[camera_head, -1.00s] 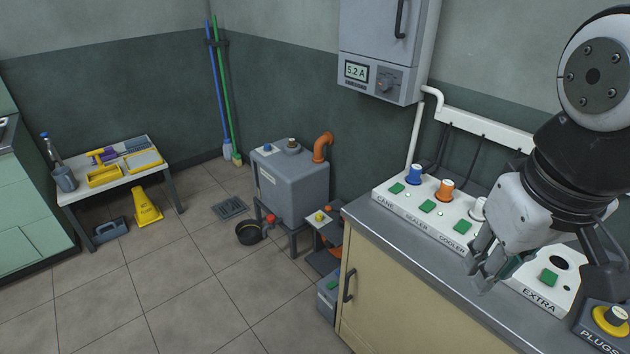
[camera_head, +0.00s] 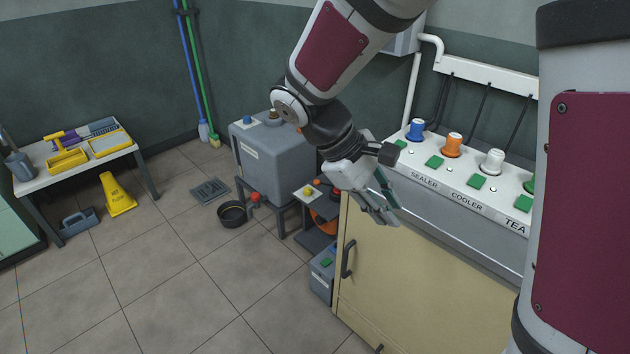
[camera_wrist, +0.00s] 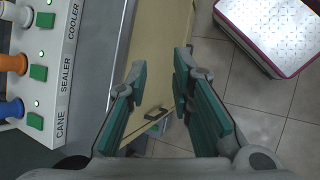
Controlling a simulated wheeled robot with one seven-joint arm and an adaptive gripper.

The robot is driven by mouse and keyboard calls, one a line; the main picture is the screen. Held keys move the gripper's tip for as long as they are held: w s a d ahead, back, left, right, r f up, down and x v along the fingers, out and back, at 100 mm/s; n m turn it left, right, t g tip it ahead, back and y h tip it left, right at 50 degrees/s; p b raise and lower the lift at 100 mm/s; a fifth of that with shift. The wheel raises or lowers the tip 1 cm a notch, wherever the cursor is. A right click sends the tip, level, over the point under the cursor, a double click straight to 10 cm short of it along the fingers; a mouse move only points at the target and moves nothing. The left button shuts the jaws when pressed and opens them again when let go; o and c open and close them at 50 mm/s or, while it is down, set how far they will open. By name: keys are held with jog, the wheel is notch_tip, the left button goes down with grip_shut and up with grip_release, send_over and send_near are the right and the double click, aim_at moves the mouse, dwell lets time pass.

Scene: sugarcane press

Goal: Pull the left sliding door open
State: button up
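The beige left sliding door (camera_head: 400,285) fills the cabinet front below the counter. It has a dark upright bar handle (camera_head: 347,259) near its left edge. My gripper (camera_head: 388,208) is above and to the right of the handle, over the top front of the cabinet. In the wrist view my gripper (camera_wrist: 158,66) has its two green-padded fingers spread apart, with nothing held. The door (camera_wrist: 160,45) and its handle (camera_wrist: 154,113) show between the fingers, farther away. The gripper appears apart from the handle. The door's right part is hidden by my arm.
A control panel (camera_head: 465,190) with knobs and green buttons stands on the counter. A grey tank (camera_head: 275,160) and a grey box (camera_head: 321,275) stand left of the cabinet. The tiled floor (camera_head: 215,290) in front is mostly clear.

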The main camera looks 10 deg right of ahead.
jog(key=w+a+f+n+t+h+b, duration=0.1)
jog(key=w+a+f+n+h+b, duration=0.15)
jog(key=f, duration=0.45)
jog(key=w+a+f+n+h+b, duration=0.1)
jog(key=w+f+n+h+b, duration=0.2)
jog(key=f, duration=0.4)
jog(key=w+a+f+n+t+h+b, duration=0.1)
jog(key=w+a+f+b, duration=0.15)
jog(key=w+f, duration=0.4)
jog(key=n+t+h+b, duration=0.3)
jog(key=n+t+b, duration=0.4)
jog(key=n+b, duration=0.1)
send_near(344, 261)
jog(key=b+x, duration=0.1)
jog(key=x, duration=0.4)
jog(key=b+x, duration=0.2)
jog(key=x, duration=0.3)
jog(key=shift+w+d+f, duration=0.2)
jog(key=shift+w+d, duration=0.05)
jog(key=shift+d, duration=0.1)
grip_shut()
